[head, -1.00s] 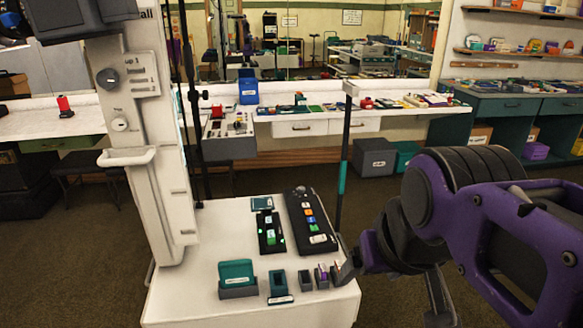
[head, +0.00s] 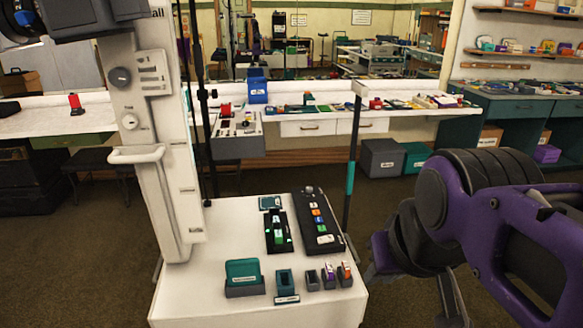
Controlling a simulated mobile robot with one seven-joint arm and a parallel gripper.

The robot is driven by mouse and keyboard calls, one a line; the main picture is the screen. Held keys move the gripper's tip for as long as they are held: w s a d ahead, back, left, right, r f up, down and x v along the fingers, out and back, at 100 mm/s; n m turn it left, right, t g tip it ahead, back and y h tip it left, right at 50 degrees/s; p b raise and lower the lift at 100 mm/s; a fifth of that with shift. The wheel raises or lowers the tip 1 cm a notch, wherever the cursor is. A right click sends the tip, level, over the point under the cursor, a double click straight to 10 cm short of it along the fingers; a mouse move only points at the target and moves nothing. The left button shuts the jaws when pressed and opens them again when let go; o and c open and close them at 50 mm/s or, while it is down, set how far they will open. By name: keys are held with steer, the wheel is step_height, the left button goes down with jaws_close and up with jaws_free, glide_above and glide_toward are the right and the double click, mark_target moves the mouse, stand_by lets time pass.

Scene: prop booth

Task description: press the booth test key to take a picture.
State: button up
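A black key panel (head: 336,242) lies at the back right of the white table, with a column of small coloured keys (head: 316,212) and a white-topped key near its front. A narrower black unit (head: 287,246) with green parts lies to its left. The labels are too small to read, so I cannot tell which key is the test key. My gripper (head: 412,298) is at the right, in front of and beyond the table's right edge, apart from both panels. Its two fingers appear spread, with nothing seen between them. The right finger is cut off by the lower frame edge.
The white table (head: 205,290) carries a teal card holder (head: 243,272), a teal slot (head: 285,282) and several small blocks (head: 329,272) along its front. A white column (head: 160,150) stands at its left. A dark upright pole (head: 353,150) rises behind the panel's right side.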

jaws_close()
stand_by(0.8)
stand_by(0.5)
